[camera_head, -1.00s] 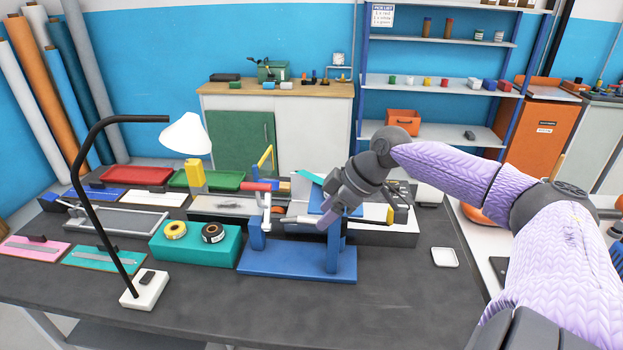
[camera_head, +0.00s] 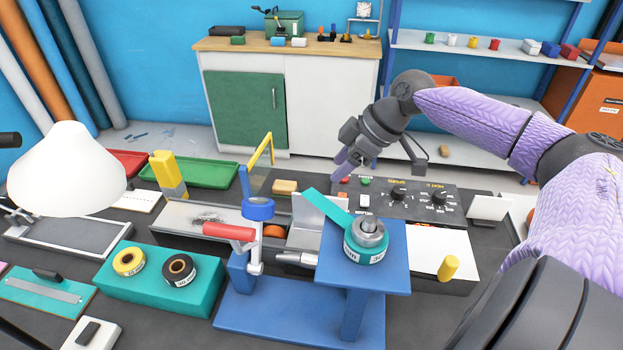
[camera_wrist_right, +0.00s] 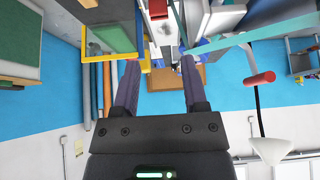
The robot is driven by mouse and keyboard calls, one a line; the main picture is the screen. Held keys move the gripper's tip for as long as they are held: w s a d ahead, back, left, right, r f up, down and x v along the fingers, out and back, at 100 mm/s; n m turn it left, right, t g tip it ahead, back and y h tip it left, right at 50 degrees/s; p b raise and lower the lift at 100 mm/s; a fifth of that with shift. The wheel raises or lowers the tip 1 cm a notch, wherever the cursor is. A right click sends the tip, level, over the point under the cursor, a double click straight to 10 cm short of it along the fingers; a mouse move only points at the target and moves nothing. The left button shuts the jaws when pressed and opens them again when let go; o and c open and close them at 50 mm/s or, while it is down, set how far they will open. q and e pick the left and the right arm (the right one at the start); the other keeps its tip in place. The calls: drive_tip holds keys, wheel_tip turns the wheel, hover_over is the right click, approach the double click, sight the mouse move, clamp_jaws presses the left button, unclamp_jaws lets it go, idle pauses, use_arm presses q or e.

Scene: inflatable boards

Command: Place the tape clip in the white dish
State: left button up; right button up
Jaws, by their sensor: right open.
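My right gripper (camera_head: 345,164) hangs past the far side of the blue stand (camera_head: 300,307), near the dark control panel. In the right wrist view its two purple fingers (camera_wrist_right: 160,64) are spread with nothing between them. A teal tape roll (camera_head: 367,248) sits on the stand's raised blue platform, with a strip of tape (camera_head: 327,206) running up and to the left. The strip also crosses the right wrist view (camera_wrist_right: 225,42). I cannot tell for certain which small part is the tape clip. The white dish is outside the current views.
A teal block (camera_head: 150,287) holds yellow and black rolls at left. A lamp (camera_head: 66,170) stands over the left side. A red-handled part (camera_head: 229,232) and a yellow bar (camera_head: 262,155) stick up by the stand. The control panel (camera_head: 400,200) lies behind the platform.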

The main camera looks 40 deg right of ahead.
drive_tip(key=b+x, duration=0.2)
drive_tip(key=x, duration=0.3)
drive_tip(key=b+x, duration=0.2)
drive_tip(key=x, duration=0.4)
drive_tip(key=shift+d+f, duration=0.1)
drive_tip(key=shift+f, duration=0.3)
use_arm(q)
drive_tip(key=f, duration=0.5)
drive_tip(key=shift+s+d+f, duration=0.1)
drive_tip(key=shift+s+d, duration=0.05)
drive_tip(key=shift+s, duration=0.05)
use_arm(e)
clamp_jaws()
